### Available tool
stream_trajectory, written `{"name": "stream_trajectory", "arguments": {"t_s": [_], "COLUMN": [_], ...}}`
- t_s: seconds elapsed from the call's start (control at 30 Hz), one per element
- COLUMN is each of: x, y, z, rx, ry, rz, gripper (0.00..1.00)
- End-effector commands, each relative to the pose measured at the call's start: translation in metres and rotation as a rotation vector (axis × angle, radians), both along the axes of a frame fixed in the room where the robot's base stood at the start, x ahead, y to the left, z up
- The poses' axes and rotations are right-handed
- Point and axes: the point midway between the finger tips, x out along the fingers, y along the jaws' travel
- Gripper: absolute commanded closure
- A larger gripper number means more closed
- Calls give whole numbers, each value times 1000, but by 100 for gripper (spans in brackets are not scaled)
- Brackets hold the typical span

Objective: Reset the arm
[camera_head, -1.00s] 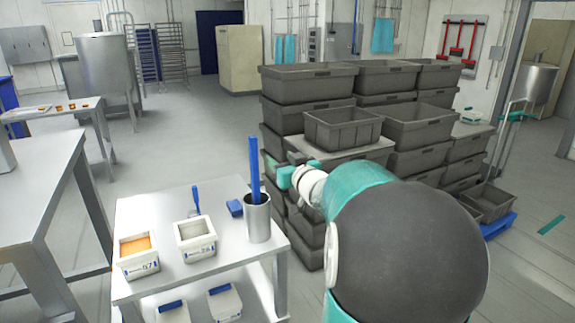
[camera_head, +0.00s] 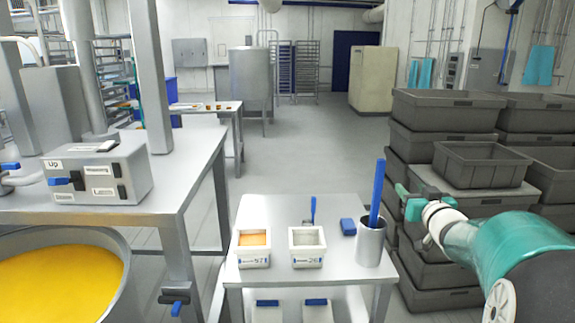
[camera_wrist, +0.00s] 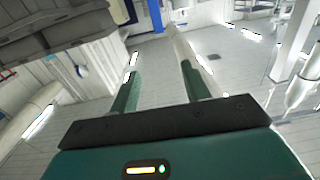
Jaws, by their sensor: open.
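My arm reaches in from the right side of the head view, with its teal and white links in front of the stacked grey crates. My gripper (camera_head: 410,205) is at the arm's end, to the right of the small metal table and near the crates. In the wrist view my gripper (camera_wrist: 158,88) shows two green fingers spread apart, with nothing between them. Past the fingers, the wrist view shows the floor and walls at a tilt.
Grey crates (camera_head: 445,110) stand stacked at the right. A small table (camera_head: 270,210) holds two white tubs (camera_head: 254,258) (camera_head: 307,258) and a metal cup (camera_head: 371,243) with a blue-handled tool. A vat of yellow liquid (camera_head: 60,285) is at the lower left. The middle floor (camera_head: 310,140) is clear.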

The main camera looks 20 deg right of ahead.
Motion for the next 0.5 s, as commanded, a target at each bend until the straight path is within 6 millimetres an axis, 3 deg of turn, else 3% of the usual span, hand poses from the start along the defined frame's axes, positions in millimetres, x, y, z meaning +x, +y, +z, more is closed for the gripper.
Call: {"name": "stream_trajectory", "arguments": {"t_s": [0.13,0.23,0.37,0.5], "x": [3,8,9,-5], "y": [8,27,67,113], "z": [0,-1,-3,-9], "rx": [-6,-22,-45,-55], "ry": [16,68,175,304], "rz": [-7,-33,-88,-141], "gripper": [53,53,53,53]}}
